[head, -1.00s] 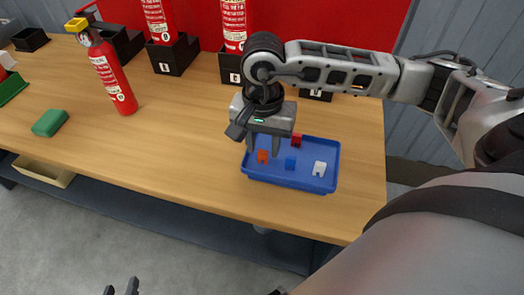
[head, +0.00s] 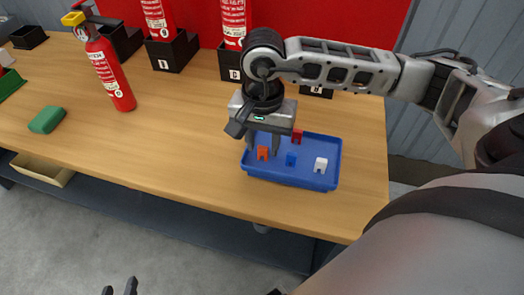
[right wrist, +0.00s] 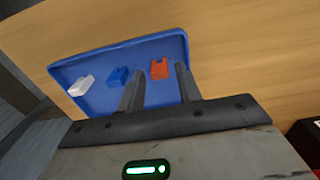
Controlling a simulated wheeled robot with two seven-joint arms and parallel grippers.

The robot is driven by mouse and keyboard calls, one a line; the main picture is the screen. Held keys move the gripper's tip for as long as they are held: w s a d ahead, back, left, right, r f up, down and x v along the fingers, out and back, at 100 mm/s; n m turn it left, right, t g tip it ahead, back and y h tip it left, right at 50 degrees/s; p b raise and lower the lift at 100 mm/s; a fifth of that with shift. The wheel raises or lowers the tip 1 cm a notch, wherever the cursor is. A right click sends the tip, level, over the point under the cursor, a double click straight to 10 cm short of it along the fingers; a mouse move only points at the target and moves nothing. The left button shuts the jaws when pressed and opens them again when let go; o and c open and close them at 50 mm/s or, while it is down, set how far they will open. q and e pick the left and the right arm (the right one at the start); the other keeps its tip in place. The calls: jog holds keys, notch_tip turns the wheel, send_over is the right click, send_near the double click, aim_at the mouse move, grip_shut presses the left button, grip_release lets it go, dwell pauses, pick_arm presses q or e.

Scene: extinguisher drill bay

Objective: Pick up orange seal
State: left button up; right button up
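The orange seal (head: 263,153) is a small notched block in a blue tray (head: 290,180) on the wooden bench. It also shows in the right wrist view (right wrist: 160,69), where it appears between my two fingertips. My right gripper (head: 263,150) is open and points down over the tray's left part, close to the seal. The seal is not gripped, and I cannot tell whether a finger touches it. My left gripper (head: 120,289) shows only as two separate dark fingertips at the bottom edge, open and empty, far from the tray.
A blue seal (head: 291,159), a white seal (head: 321,165) and a red seal (head: 297,135) share the tray. A red extinguisher (head: 110,72) and a green block (head: 46,120) stand to the left. Black holders line the back. The bench between is clear.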

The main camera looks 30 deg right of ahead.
aim_at(263, 147)
grip_shut()
jog(key=shift+r, duration=0.15)
jog(key=shift+r+p, duration=0.95)
jog(key=shift+r, duration=0.5)
jog(key=shift+r+p, duration=0.45)
jog(key=shift+r, duration=0.5)
